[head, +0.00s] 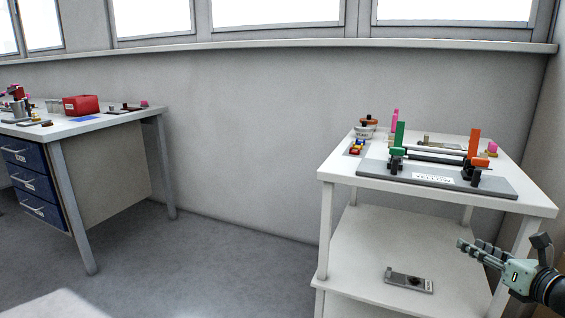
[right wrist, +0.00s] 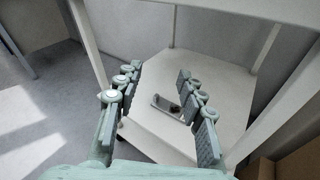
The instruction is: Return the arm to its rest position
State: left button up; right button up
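My right gripper (head: 470,246) is at the lower right of the head view, in front of the right side of a white shelf table (head: 340,172). In the right wrist view its two fingers (right wrist: 160,88) stand well apart with nothing between them, so it is open and empty. Beyond the fingers, a small grey device (right wrist: 172,106) lies on the table's lower shelf; the head view shows it too (head: 408,281). My left gripper is not in either view.
On the table top stand a grey fixture plate (head: 372,172) with green and orange upright handles, a white pot and small coloured parts. A workbench (head: 72,128) with blue drawers and a red box (head: 81,105) is at the left. Open floor (head: 210,255) lies between.

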jog(key=s+a+f+m+g+h, duration=0.25)
jog(key=s+f+m, duration=0.45)
jog(key=f+m, duration=0.4)
jog(key=s+a+f+m+g+h, duration=0.2)
jog(key=s+f+m+g+h, duration=0.3)
jog(key=f+m, duration=0.6)
jog(key=s+a+f+m+g+y, duration=0.2)
jog(key=s+a+f+m, duration=0.3)
jog(key=s+a, duration=0.2)
jog(key=s+a+f+m+g+y, duration=0.2)
jog(key=s+a+f+m, duration=0.3)
jog(key=s+a, duration=0.2)
jog(key=shift+s+a+f+m+g, duration=0.2)
jog(key=shift+s+a+m+g, duration=0.2)
jog(key=shift+a, duration=0.8)
